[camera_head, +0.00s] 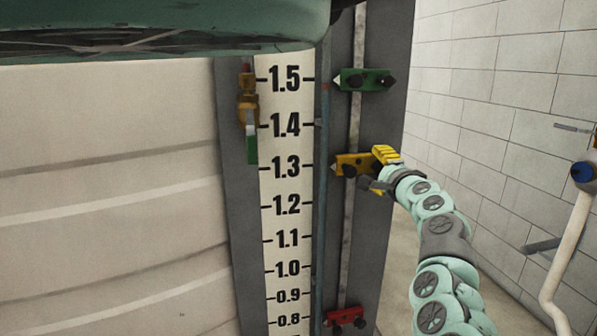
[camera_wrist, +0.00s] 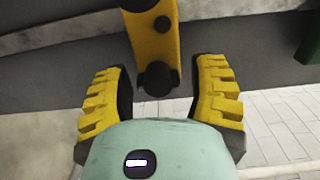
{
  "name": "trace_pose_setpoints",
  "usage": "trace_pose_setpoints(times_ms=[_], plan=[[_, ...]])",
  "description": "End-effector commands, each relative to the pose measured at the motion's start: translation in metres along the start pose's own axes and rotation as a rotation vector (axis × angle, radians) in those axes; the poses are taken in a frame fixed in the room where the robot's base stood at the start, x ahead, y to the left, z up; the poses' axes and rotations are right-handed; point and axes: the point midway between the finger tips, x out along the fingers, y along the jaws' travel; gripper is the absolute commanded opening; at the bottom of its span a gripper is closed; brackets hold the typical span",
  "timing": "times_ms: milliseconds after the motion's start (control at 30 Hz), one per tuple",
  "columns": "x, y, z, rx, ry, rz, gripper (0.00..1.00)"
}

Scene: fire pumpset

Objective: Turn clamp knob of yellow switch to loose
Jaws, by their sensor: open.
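The yellow switch (camera_head: 352,164) is mounted on a vertical rod beside the scale, near the 1.3 mark. In the wrist view the yellow switch (camera_wrist: 152,45) comes down from the top, with a dark clamp knob (camera_wrist: 157,79) at its lower end. My gripper (camera_head: 380,170) is at the right end of the switch in the head view and partly covers it. In the wrist view my gripper (camera_wrist: 162,95) is open, with one yellow ribbed finger on each side of the knob. Gaps show between the knob and both fingers. I cannot tell the depth exactly.
A green switch (camera_head: 364,80) sits above on the same rod, and a red switch (camera_head: 345,318) sits below. A brass valve (camera_head: 248,105) is left of the scale (camera_head: 287,200). A pipe with a blue fitting (camera_head: 582,174) stands at right before a block wall.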

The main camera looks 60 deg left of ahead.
Motion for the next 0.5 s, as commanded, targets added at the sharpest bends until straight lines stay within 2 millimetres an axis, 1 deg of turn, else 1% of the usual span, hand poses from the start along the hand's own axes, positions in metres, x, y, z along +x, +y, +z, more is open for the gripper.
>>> trace_pose_setpoints(times_ms=[300,500], plan=[[-0.027,0.002,0.0,0.006,0.006,0.002,0.57],[-0.045,0.0,0.002,0.003,0.001,-0.001,0.57]])
